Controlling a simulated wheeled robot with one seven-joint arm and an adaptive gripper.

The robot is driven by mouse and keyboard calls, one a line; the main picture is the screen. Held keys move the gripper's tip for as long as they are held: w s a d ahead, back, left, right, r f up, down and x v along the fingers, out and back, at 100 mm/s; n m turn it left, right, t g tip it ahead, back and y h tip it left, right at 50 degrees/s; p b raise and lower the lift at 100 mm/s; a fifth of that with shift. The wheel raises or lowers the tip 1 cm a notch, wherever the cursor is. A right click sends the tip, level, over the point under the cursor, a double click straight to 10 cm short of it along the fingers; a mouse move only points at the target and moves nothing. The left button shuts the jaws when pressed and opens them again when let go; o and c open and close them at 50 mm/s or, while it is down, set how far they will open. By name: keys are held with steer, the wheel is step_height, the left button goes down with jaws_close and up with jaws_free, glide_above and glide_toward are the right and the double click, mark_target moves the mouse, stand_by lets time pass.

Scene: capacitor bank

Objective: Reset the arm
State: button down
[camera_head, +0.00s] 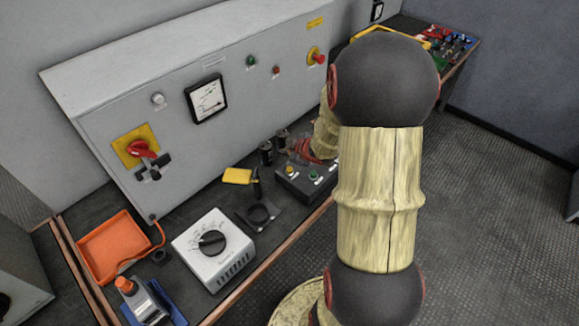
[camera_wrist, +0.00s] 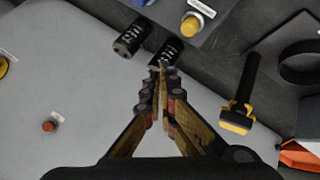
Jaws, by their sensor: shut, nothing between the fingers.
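My gripper (camera_wrist: 162,68) shows in the wrist view with its two fingers together at the tips and nothing between them. The tips overlap the lower edge of a black capacitor (camera_wrist: 172,48) in the picture; I cannot tell whether they touch it. A second black capacitor (camera_wrist: 131,40) lies to its left in that view. In the head view both capacitors, one (camera_head: 266,153) and the other (camera_head: 282,138), stand on the bench by the grey cabinet.
A black button box (camera_head: 305,183) sits near my arm. The cabinet (camera_head: 185,125) has a red rotary switch (camera_head: 143,148).

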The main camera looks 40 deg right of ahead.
stand_by(0.6)
steer(key=s+d+f+m+g, duration=0.1)
steer(key=s, duration=0.1)
steer(key=s+d+f+m+g+h, duration=0.1)
steer(key=s, duration=0.1)
steer(key=s+d+f+m+g, duration=0.1)
steer(key=s, duration=0.1)
steer(key=shift+s+f, duration=0.35)
steer(key=shift+s, duration=0.05)
steer(key=s, duration=0.1)
steer(key=s+m+g, duration=0.1)
steer(key=s+h, duration=0.1)
steer(key=shift+s+d+r+m+g, duration=0.2)
steer(key=shift+s+r+m+g, duration=0.1)
steer(key=shift+r+m+g, duration=0.1)
steer(key=s+a+r+y, duration=0.1)
steer(key=s+a+r, duration=0.2)
steer(key=a+r, duration=0.5)
steer(key=s+a+r+m+t+y, duration=0.1)
steer(key=s+a+r, duration=0.3)
steer(key=a+r, duration=0.4)
steer(key=s+a+r+y, duration=0.2)
steer(key=a+r, duration=0.6)
steer(key=a, duration=0.9)
steer(key=shift+s+a, duration=0.4)
steer(key=shift+s, duration=0.5)
